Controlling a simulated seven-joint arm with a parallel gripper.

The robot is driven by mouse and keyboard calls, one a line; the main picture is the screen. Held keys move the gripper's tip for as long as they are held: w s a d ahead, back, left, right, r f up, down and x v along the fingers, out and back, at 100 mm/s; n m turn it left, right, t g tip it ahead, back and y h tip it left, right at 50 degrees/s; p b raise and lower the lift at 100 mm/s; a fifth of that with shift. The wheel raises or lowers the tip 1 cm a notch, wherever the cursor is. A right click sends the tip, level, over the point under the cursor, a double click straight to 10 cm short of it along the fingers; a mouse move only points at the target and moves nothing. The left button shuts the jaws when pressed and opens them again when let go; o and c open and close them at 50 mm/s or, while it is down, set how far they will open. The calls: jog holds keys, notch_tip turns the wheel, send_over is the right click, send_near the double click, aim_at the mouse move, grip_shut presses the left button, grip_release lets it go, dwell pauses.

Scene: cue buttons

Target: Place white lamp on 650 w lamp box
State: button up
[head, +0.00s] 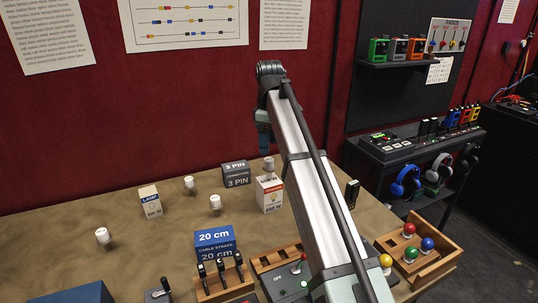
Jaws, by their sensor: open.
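The 650 W lamp box (269,195), white with orange markings, stands upright at the middle of the table. A small white lamp (269,164) shows right at its top edge; I cannot tell whether it rests on the box or is just behind or above it. My gripper (267,152) hangs down just above this lamp, small and partly hidden by my own arm; it is open. Other white lamps stand on the table to the left: one at the far left (102,236), one further back (190,183) and one nearer the middle (215,203).
Another lamp box (150,201) stands at left. A dark 3 PIN box (236,174) is close beside the 650 W box. A blue 20 cm cable straps box (215,242), a wooden switch rack (222,279) and a tray of coloured knobs (420,255) fill the front.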

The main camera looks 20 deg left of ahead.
jog(key=shift+r, duration=1.8)
